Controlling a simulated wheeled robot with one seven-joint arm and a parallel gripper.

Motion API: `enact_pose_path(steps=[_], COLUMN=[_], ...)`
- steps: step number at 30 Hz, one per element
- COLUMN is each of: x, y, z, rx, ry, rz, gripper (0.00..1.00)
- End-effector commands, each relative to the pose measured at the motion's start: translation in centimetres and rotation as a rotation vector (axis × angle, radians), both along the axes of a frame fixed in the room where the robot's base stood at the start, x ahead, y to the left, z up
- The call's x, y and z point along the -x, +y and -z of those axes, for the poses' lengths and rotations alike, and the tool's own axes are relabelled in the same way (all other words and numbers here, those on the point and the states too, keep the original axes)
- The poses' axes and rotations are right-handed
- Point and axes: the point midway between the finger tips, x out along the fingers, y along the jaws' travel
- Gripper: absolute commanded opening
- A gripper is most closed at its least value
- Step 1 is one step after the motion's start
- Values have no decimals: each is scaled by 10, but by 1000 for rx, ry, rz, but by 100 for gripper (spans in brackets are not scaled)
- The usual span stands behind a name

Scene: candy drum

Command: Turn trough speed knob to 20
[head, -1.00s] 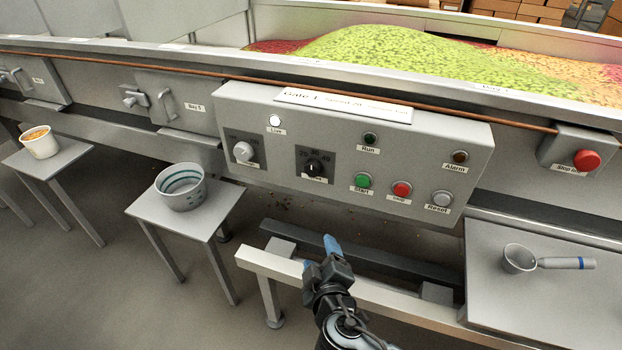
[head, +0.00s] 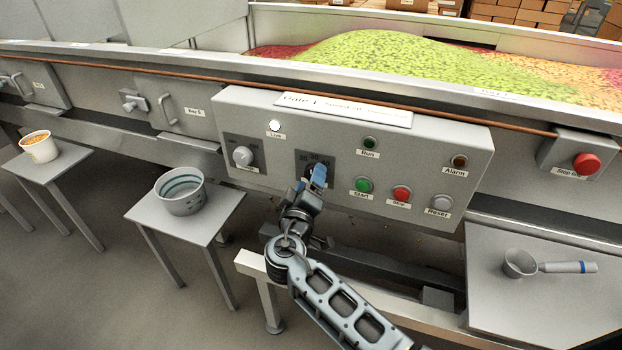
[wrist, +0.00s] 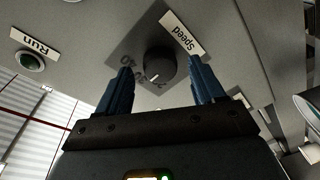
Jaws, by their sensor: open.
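The speed knob (wrist: 160,66) is black with a white pointer line and sits on a dark scale plate on the grey control panel (head: 240,115). In the wrist view the scale numbers are upside down and partly hidden; a "Speed" label (wrist: 181,38) is beside the knob. My gripper (wrist: 160,83) is open, with its two blue fingers to either side of the knob's near edge; I cannot tell whether they touch it. In the head view my gripper (head: 318,175) covers most of the knob and its scale plate (head: 306,160).
A white knob (head: 243,156) is left of the scale plate. Green start (head: 363,185), red stop (head: 401,194) and grey reset (head: 441,202) buttons are to the right. A striped bowl (head: 181,191) and a scoop (head: 520,263) rest on stands below. A rail runs under the panel.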

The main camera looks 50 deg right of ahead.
Motion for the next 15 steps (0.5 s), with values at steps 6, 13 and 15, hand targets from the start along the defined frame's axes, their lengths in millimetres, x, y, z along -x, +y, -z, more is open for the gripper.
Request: enact_pose_path(steps=[6,13,15], x=[-4,-4,-4], y=[-10,-9,-9], z=[0,1,1], rx=[0,-1,-1], ry=[0,1,2], rz=[1,0,0], gripper=[68,65,59])
